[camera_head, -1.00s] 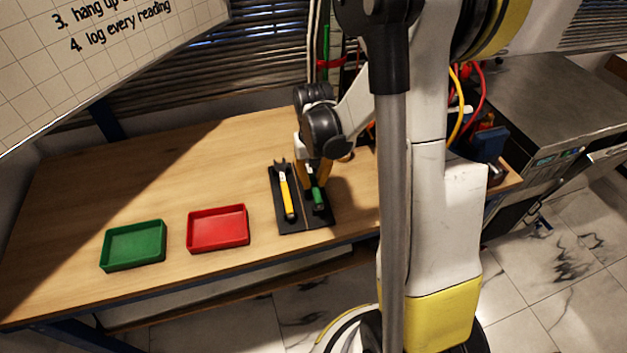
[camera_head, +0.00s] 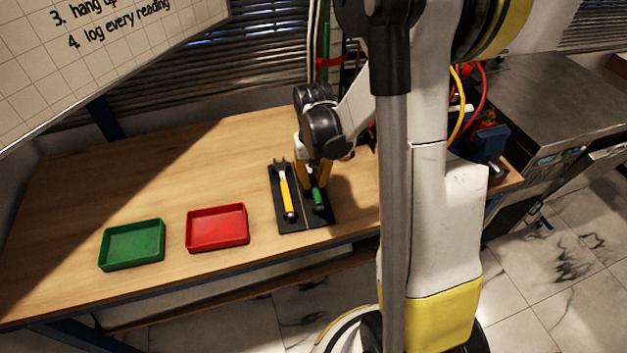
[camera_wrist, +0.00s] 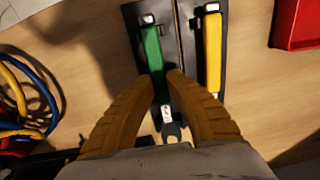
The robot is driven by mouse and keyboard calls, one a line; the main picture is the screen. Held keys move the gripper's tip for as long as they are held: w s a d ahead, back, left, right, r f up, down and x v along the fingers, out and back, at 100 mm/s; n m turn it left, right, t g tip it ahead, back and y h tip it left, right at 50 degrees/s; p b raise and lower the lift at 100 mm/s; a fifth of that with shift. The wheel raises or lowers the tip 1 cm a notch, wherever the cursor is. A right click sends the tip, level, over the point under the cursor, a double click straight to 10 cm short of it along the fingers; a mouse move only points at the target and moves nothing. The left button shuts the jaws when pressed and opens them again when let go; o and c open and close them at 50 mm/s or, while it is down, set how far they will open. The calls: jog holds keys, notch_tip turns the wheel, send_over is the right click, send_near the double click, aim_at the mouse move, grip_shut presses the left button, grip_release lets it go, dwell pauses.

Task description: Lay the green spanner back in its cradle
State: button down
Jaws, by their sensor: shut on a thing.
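The green spanner (camera_head: 318,196) is at the right side of the black cradle board (camera_head: 305,222), below my gripper (camera_head: 315,178). In the wrist view the green spanner (camera_wrist: 152,62) lies lengthwise along the left half of the board (camera_wrist: 185,75). My gripper's yellow fingers (camera_wrist: 160,80) are shut on it near the lower end of its green handle. Its metal jaw end shows between the fingers. I cannot tell whether the spanner touches the board fully. A yellow spanner (camera_head: 286,192) lies in the other half of the board and also shows in the wrist view (camera_wrist: 212,55).
A red tray (camera_head: 217,228) and a green tray (camera_head: 132,244) stand left of the board on the wooden table (camera_head: 170,170). Blue and yellow cables (camera_wrist: 20,95) lie left in the wrist view. The table left of the board is otherwise clear.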

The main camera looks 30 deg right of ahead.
jog(key=shift+f+b, duration=0.35)
jog(key=shift+f, duration=0.15)
jog(key=c, duration=1.4)
grip_release()
notch_tip(320, 180, up, 12)
jog(key=shift+r, duration=0.1)
